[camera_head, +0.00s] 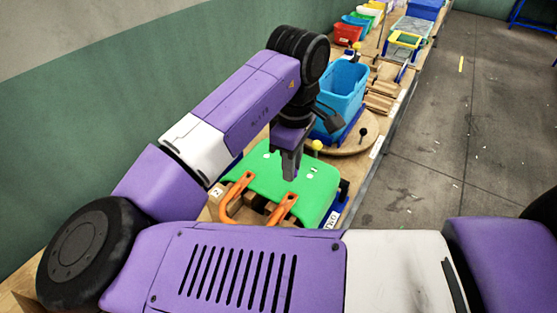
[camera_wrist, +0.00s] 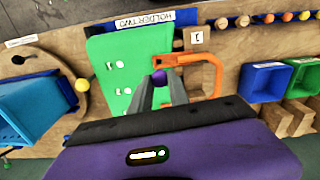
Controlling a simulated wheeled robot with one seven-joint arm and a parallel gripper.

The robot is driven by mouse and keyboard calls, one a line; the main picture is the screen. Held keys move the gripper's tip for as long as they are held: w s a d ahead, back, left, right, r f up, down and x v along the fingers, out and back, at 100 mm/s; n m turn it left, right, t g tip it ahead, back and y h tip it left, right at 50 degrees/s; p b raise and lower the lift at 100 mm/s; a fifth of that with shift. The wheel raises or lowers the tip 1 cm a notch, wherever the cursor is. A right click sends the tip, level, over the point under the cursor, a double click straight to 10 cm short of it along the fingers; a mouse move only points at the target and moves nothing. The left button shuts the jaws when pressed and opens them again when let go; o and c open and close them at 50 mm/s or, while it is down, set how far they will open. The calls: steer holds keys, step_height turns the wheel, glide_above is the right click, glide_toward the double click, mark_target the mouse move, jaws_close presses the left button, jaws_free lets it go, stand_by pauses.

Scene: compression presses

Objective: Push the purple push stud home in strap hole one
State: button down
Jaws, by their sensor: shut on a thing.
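My gripper (camera_wrist: 159,82) is shut on a small purple push stud (camera_wrist: 158,76), which shows between the fingertips in the wrist view. In the head view my gripper (camera_head: 290,177) points down over a green panel (camera_head: 262,172) that has several small pale holes or marks. Orange straps (camera_head: 238,190) curve off the panel's near edge. In the wrist view an orange strap (camera_wrist: 214,68) lies just right of the fingertips, by the green panel (camera_wrist: 108,80). The strap hole under the stud is hidden, and I cannot tell whether the stud touches it.
A blue bin (camera_head: 342,88) stands on a round wooden board (camera_head: 350,145) behind the panel. A yellow ball-topped peg (camera_head: 317,145) stands close to the gripper.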

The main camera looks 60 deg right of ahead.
steer(key=shift+d, duration=0.25)
steer(key=shift+a+n, duration=0.15)
steer(key=shift+n, duration=0.15)
steer(key=shift+s, duration=0.1)
steer(key=shift+f+b, duration=1.65)
steer(key=shift+f, duration=1.25)
steer(key=shift+r+p, duration=0.1)
steer(key=shift+p, duration=0.9)
steer(key=shift+f+b, duration=0.65)
steer(key=shift+f, duration=0.95)
